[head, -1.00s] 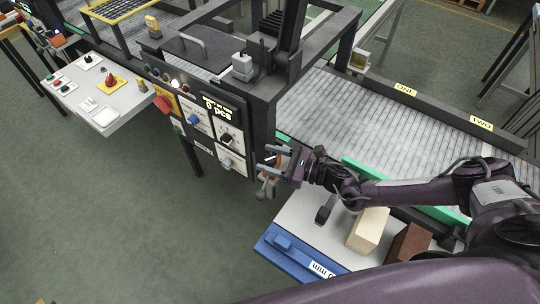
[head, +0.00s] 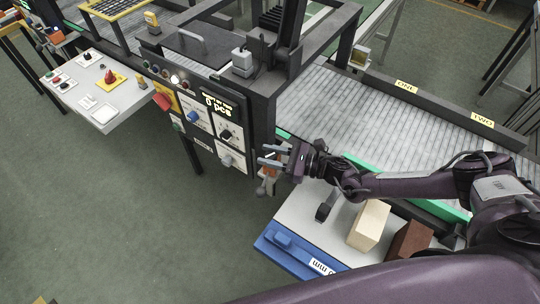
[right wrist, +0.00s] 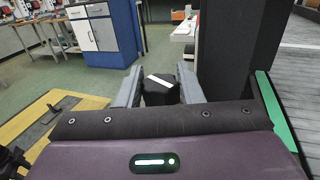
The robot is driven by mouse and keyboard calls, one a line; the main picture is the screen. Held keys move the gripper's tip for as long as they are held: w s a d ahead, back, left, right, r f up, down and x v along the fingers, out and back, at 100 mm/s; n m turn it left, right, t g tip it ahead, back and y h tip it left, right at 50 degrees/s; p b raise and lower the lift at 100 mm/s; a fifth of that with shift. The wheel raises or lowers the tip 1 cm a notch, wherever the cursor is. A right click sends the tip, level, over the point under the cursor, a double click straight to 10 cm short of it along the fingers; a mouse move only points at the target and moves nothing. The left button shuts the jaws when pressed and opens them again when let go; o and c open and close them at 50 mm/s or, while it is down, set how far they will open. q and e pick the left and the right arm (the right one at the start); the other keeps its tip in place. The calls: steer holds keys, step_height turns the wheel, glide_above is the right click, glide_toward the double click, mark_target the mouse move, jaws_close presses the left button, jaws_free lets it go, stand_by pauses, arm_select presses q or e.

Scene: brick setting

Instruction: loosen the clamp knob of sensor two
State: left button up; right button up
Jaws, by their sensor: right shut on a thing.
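My right gripper (head: 267,157) is at the dark front post of the machine, beside the panel. In the right wrist view its two grey fingers (right wrist: 158,91) stand on either side of a black knob (right wrist: 160,90) with a white line across its face. The gripper is shut on this knob. In the head view the knob is mostly hidden by the fingers, and an orange-brown part shows just below them. A yellow "TWO" label (head: 482,119) and a "ONE" label (head: 406,87) are on the far conveyor rail. My left gripper is not in view.
A control panel (head: 211,126) with knobs and a display is left of the gripper. Below right, a white-topped blue bench (head: 293,222) carries a wooden block (head: 369,226), a brown block (head: 411,240) and a dark part.

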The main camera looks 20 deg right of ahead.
steer(key=n+g+y+b, duration=0.1)
steer(key=n+g+b, duration=0.1)
steer(key=g+b, duration=0.1)
steer(key=n+g+y+b, duration=0.1)
steer(key=n+g+b, duration=0.1)
steer(key=g+b, duration=0.2)
steer(key=n+g+y+b, duration=0.1)
steer(key=n+g+b, duration=0.2)
steer(key=shift+f+g, duration=0.25)
steer(key=shift+g, duration=0.15)
steer(key=shift+r+n+g+b, duration=0.25)
steer(key=shift+n+g+b, duration=0.55)
steer(key=shift+g+b, duration=0.35)
steer(key=o, duration=1)
steer(key=shift+c, duration=0.2)
steer(key=shift+d+f, duration=0.1)
steer(key=shift+d, duration=0.2)
steer(key=w+d+b, duration=0.1)
steer(key=d+b, duration=0.2)
steer(key=d, duration=0.4)
steer(key=shift+w+b, duration=0.15)
steer(key=shift+b, duration=0.15)
